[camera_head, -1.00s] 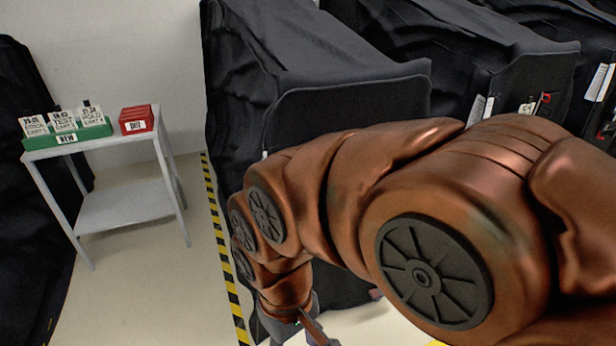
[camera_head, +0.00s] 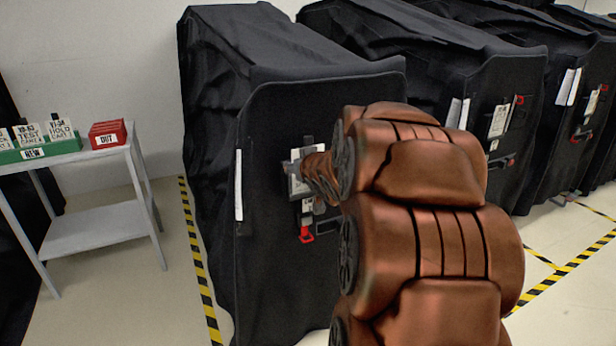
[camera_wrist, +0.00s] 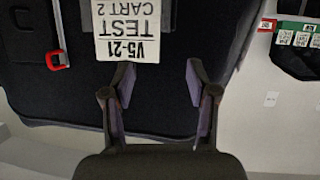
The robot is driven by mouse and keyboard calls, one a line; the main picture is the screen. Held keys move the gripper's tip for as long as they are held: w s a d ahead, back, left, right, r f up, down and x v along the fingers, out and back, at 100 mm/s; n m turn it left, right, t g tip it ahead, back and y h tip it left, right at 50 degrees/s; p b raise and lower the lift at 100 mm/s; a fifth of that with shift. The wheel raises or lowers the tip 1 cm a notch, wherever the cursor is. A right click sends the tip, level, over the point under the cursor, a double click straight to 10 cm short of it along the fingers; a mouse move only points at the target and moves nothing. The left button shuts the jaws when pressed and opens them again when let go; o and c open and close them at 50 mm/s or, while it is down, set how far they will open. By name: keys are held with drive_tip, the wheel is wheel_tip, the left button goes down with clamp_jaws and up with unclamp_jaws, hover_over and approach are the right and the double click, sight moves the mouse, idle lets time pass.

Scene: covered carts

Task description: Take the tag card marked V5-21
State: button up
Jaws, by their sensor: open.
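The tag card marked V5-21 TEST CART 2 (camera_wrist: 127,38) shows upside down at the top of the wrist view, against the black cover. In the head view a pale card (camera_head: 296,184) hangs on the front of the nearest covered cart (camera_head: 270,120), partly hidden by my arm. My gripper (camera_wrist: 160,72) is open and empty in the wrist view. Its left finger is near the card's lower right edge in that picture; the gap between the fingers lies mostly right of the card. I cannot tell whether they touch.
A red handle (camera_head: 306,236) is below the card on the cart front. A grey side table (camera_head: 95,225) at left bears a green NEW rack (camera_head: 62,147) with several cards and a red OUT box (camera_head: 107,134). More covered carts stand at right.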

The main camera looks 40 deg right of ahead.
sight(309, 142)
drive_tip(key=shift+w+d+r+n+t+b, duration=0.15)
drive_tip(key=shift+w+d+r+t+b, duration=0.3)
drive_tip(key=shift+d+t, duration=0.65)
drive_tip(key=shift+w+d+r+n+t+b, duration=0.1)
drive_tip(key=shift+w+d+r+t+b, duration=0.3)
drive_tip(key=shift+d, duration=1.15)
drive_tip(key=shift+w+d+r+n+t+b, duration=0.15)
drive_tip(key=shift+w+d+r+t+b, duration=0.25)
drive_tip(key=shift+d+t, duration=0.75)
drive_tip(key=x, duration=0.1)
drive_tip(key=f+x, duration=0.1)
drive_tip(key=x, duration=0.1)
drive_tip(key=shift+w+d+r+g, duration=0.1)
drive_tip(key=shift+w+d+g, duration=0.05)
drive_tip(key=shift+w+g, duration=0.15)
drive_tip(key=shift+w+d+r, duration=0.1)
drive_tip(key=shift+w+d, duration=0.15)
drive_tip(key=shift+w, duration=0.3)
drive_tip(key=shift+c, duration=0.4)
clamp_jaws()
